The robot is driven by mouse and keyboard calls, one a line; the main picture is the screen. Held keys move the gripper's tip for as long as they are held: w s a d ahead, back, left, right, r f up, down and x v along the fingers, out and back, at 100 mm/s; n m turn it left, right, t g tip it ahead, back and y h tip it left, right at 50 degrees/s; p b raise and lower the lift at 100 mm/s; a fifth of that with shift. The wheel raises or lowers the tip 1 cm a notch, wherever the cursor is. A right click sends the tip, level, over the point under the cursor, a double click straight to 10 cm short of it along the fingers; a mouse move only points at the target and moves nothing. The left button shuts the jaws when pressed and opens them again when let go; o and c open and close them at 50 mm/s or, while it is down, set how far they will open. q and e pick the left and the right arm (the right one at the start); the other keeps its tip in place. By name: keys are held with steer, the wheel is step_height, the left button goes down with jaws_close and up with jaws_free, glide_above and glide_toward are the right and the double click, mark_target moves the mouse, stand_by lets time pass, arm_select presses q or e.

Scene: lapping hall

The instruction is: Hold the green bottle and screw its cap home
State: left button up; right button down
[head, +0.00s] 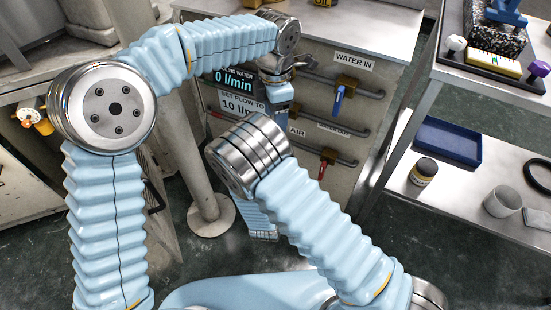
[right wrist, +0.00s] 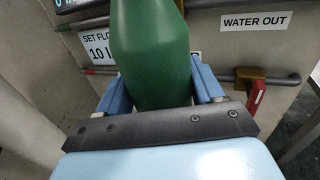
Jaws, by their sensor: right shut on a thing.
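The green bottle (right wrist: 152,45) stands large in the right wrist view, between the two blue fingers of my right gripper (right wrist: 160,85). The gripper is shut on its body. The bottle's upper end runs out of the top of that view, so its neck and cap are not seen. In the head view the bottle is hidden, as is my right gripper, behind my right arm. My left gripper (head: 280,93) hangs from the left arm in front of the panel in the head view. Its fingertips are hidden, so its opening and any contact with the cap cannot be told.
A cabinet panel with a display (head: 233,82), a blue-handled valve (head: 338,98) and a red-handled valve (head: 327,160) stands behind my arms. At right, a metal shelf carries a blue tray (head: 447,141), a dark jar (head: 424,171) and a grey cup (head: 503,201).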

arm_select(q)
step_height(320, 180, down, 6)
steer(key=shift+f, duration=0.1)
stand_by(0.4)
